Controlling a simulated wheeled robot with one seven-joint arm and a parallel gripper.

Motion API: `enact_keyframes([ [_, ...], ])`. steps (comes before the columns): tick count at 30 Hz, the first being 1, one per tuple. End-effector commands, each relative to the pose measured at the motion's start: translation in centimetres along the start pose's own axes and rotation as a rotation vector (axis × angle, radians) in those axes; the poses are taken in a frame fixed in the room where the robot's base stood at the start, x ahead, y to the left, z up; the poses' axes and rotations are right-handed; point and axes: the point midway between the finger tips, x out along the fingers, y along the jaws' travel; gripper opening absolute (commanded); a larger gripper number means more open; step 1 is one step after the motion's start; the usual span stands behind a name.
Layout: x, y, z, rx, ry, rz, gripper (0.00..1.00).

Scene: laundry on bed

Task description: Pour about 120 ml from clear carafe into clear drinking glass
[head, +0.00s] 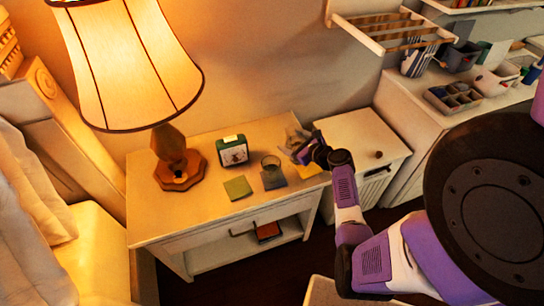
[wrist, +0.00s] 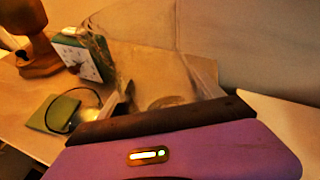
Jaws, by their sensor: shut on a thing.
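The clear carafe (head: 296,138) is at the right end of the nightstand top, faint against the wall in the head view. My gripper (head: 307,151) is shut on it. In the wrist view the carafe (wrist: 150,65) rises large and see-through behind my gripper's dark finger edge. I cannot tell its tilt or liquid level. The clear drinking glass (head: 271,164) stands on a dark grey square, left of the carafe and apart from it. In the wrist view the glass is partly covered by the carafe and my gripper.
The nightstand (head: 205,209) also holds a lamp (head: 175,152), a green clock (head: 233,150), a green square (head: 238,188) and a yellow square (head: 308,170). A white cabinet (head: 350,140) stands to the right. The front middle of the nightstand top is clear.

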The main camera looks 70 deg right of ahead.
Motion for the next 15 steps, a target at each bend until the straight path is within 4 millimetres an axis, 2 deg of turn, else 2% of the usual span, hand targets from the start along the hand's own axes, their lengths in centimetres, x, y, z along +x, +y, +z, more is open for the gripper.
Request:
enact_keyframes([
  [6,0.2,-0.1,-0.5,0.169,-0.012,0.065,0.03],
  [15,0.3,0.1,-1.0,0.234,-0.012,0.093,0.03],
])
